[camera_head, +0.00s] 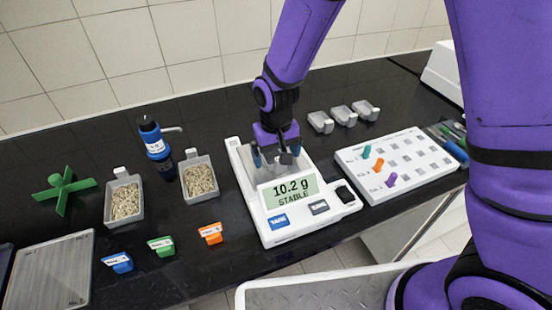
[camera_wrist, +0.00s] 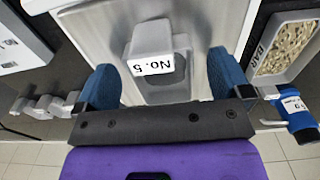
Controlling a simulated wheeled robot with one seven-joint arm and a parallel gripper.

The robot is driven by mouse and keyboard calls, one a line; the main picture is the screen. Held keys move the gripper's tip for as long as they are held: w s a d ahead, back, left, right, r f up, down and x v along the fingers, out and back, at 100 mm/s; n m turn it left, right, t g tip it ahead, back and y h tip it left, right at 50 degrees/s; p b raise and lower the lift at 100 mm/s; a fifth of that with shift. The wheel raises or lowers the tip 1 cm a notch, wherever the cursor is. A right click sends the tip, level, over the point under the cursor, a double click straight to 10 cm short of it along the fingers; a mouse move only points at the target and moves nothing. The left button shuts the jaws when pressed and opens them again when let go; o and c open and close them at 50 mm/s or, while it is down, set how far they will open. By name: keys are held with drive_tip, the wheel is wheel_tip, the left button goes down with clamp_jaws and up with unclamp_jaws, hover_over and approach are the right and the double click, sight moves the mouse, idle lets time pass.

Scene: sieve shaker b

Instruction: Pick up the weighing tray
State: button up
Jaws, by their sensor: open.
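The small grey weighing tray (camera_wrist: 153,38) with a "No. 5" label sits on the balance's metal pan in the wrist view. In the head view it is mostly hidden under my gripper (camera_head: 276,154). The white balance (camera_head: 272,232) reads 10.2 g, stable. My gripper (camera_wrist: 164,82) is open and points down over the pan. Its blue fingers stand apart on either side of the tray, with a visible gap to each side in the wrist view. Part of the tray nearest the gripper is hard to make out.
Left of the balance are two tubs of grains (camera_head: 200,180) (camera_head: 124,200), a blue bottle (camera_head: 154,142) and coloured label holders (camera_head: 210,234). Several small grey trays (camera_head: 343,115) stand at the back right. A white board (camera_head: 398,165) with coloured pegs is right of the balance.

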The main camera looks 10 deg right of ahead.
drive_tip(key=shift+f, duration=0.2)
drive_tip(key=c, duration=1)
drive_tip(key=shift+r, duration=0.2)
drive_tip(key=shift+r, duration=0.65)
drive_tip(key=shift+s+r, duration=0.2)
drive_tip(key=shift+r, duration=0.35)
drive_tip(key=shift+s+r, duration=0.15)
drive_tip(key=shift+r, duration=0.35)
drive_tip(key=s, duration=0.5)
drive_tip(key=s+r, duration=0.1)
drive_tip(key=s, duration=0.4)
drive_tip(key=s+d, duration=0.1)
drive_tip(key=s, duration=0.4)
drive_tip(key=shift+s+r, duration=0.15)
drive_tip(key=shift+s, duration=0.05)
